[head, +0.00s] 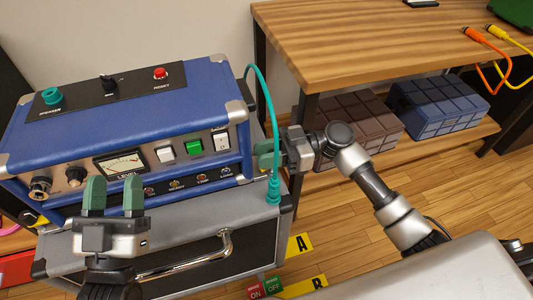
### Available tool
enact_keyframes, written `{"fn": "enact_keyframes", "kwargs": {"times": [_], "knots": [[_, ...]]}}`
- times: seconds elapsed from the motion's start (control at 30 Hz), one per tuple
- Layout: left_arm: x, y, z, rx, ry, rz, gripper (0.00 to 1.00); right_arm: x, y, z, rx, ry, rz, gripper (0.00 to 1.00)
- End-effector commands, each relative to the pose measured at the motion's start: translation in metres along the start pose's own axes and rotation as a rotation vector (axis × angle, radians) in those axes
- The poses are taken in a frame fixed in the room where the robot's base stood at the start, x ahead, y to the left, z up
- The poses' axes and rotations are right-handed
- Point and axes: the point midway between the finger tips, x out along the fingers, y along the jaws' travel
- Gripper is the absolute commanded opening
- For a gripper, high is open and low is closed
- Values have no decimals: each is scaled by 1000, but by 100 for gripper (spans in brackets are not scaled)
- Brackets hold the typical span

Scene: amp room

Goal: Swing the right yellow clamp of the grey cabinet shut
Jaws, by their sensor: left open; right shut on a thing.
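The grey cabinet (254,222) stands under a blue amplifier (110,115), with a chrome handle (222,240) on its front. My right gripper (264,152) is at the right end of the amplifier, green fingers closed. What it grips is hidden by the fingers; its place fits the right yellow clamp, which I cannot see clearly. A bit of yellow, likely the left clamp (36,219), shows at the amplifier's lower left corner. My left gripper (113,197) is open and empty, fingers up, in front of the amplifier's panel.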

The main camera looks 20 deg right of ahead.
Motion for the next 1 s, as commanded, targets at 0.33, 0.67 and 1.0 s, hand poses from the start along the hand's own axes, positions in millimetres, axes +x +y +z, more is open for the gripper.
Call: {"fn": "enact_keyframes", "kwargs": {"times": [0.33, 0.67, 1.0], "knots": [[-3, 4, -21, -9, 180, 8, 51, -1, 4, 1, 1, 7, 265, 2], [-2, 4, -21, -9, 183, 9, 51, -1, 4, 1, 3, 7, 270, 31], [-2, 4, -21, -8, 182, 9, 51, -1, 4, 0, 1, 7, 270, 51]]}}
